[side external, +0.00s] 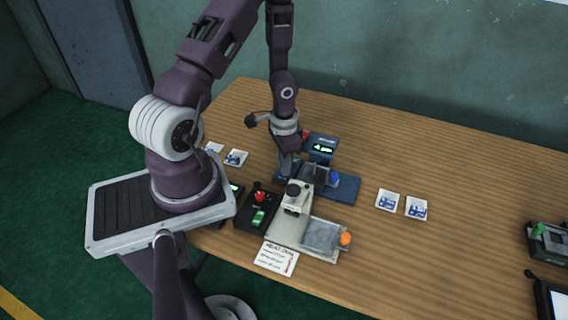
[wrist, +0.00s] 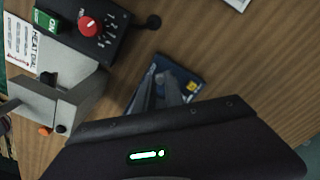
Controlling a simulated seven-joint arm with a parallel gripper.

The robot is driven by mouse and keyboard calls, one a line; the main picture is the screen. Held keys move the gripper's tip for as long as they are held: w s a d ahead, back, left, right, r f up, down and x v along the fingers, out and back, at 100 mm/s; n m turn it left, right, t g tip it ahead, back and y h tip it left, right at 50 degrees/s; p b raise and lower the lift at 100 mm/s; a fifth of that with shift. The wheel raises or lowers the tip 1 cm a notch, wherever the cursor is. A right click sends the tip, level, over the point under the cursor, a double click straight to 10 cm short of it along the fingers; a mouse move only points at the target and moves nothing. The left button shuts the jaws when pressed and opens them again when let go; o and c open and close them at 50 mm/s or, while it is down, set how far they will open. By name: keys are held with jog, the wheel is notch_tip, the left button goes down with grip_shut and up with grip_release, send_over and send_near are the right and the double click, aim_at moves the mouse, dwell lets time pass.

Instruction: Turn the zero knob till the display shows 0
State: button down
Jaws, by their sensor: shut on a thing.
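The blue measuring device (side external: 343,187) stands on the wooden table. Its raised display (side external: 322,149) is lit green and seems to begin with a 4; the rest is too small to read. A blue knob (side external: 335,178) shows on its right side. My gripper (side external: 289,172) points down at the left part of this device. In the wrist view its fingers (wrist: 166,92) are close together over a blue panel with a yellow mark (wrist: 191,86). My gripper is shut, seemingly on the zero knob, which is hidden by the fingers.
A black box with a red knob (side external: 260,197) and green switch (side external: 259,217) stands in front left. Beside it is a pale press (side external: 293,213) with an orange knob (side external: 345,239). A paper note (side external: 275,258) and picture cards (side external: 387,200) lie flat.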

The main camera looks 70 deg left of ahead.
jog(key=shift+m, duration=0.9)
jog(key=c, duration=1.4)
grip_release()
jog(key=shift+c, duration=0.2)
notch_tip(320, 180, up, 7)
jog(key=shift+r, duration=0.1)
